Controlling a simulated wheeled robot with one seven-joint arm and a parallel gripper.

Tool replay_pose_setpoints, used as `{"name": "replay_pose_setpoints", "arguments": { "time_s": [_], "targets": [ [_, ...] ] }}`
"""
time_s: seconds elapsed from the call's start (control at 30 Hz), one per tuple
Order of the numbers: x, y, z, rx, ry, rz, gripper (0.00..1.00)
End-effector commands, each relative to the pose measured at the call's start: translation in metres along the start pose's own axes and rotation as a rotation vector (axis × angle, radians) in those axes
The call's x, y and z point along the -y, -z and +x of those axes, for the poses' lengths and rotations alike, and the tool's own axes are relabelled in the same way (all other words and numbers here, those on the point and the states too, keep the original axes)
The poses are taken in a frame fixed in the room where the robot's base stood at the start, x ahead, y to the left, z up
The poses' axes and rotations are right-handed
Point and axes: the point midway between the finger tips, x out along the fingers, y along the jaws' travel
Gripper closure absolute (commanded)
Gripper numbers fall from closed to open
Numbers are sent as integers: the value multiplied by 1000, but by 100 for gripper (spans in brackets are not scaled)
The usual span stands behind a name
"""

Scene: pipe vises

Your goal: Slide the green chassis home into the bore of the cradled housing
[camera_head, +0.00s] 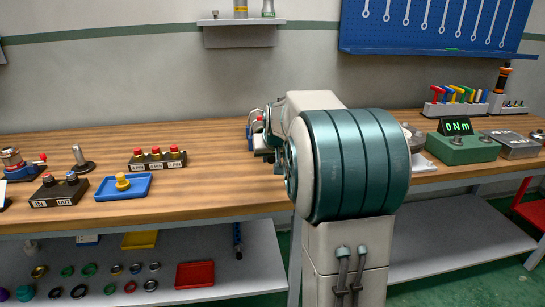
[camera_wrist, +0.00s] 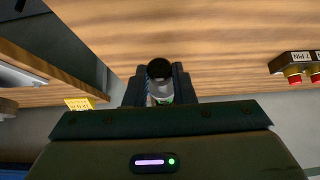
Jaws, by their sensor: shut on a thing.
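My gripper (camera_wrist: 160,88) shows in the wrist view, shut on a short cylindrical part (camera_wrist: 158,70) with a black round end. Below that end its body is pale with a trace of green, so I take it for the green chassis. In the head view my own arm hides the gripper and this part. The cradled housing is not clearly seen. A metal device with a blue base and red knob (camera_head: 14,165) stands at the far left edge of the bench, but I cannot tell whether it holds the housing. Small fittings partly show behind my arm.
The wooden bench (camera_head: 225,170) has clear room left of my arm. A green torque meter (camera_head: 462,148) stands right.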

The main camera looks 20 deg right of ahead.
Motion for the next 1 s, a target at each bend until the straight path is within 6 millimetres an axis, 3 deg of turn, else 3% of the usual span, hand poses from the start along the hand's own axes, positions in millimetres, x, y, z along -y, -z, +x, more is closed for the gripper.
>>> {"name": "replay_pose_setpoints", "arguments": {
  "time_s": [1.0],
  "targets": [
    [0, 8, 5, -4, 0, 0, 99]
  ]
}}
